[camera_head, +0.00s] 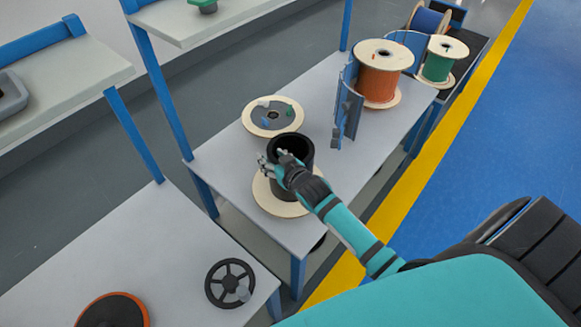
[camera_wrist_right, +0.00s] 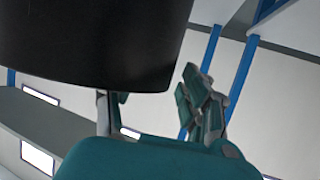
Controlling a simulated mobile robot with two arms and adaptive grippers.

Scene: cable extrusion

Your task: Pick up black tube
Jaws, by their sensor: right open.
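The black tube (camera_head: 291,148) stands upright on a pale wooden disc (camera_head: 272,200) on the middle table, its open top facing up. It also fills the upper left of the right wrist view (camera_wrist_right: 90,40) as a large dark shape. My right gripper (camera_head: 272,167) is at the tube's near left side in the head view, its fingers open and overlapping the tube's wall. In the right wrist view a finger (camera_wrist_right: 203,105) shows to the right of the tube, apart from it. Whether any finger touches the tube is hard to tell. My left gripper is not in view.
A flat spool end (camera_head: 262,128) with small coloured parts lies behind the tube. A blue-grey curved guard (camera_head: 350,105) and an orange cable spool (camera_head: 380,78) stand to the right, with a green spool (camera_head: 440,62) beyond. A black handwheel (camera_head: 230,283) lies on the near table (camera_head: 160,235).

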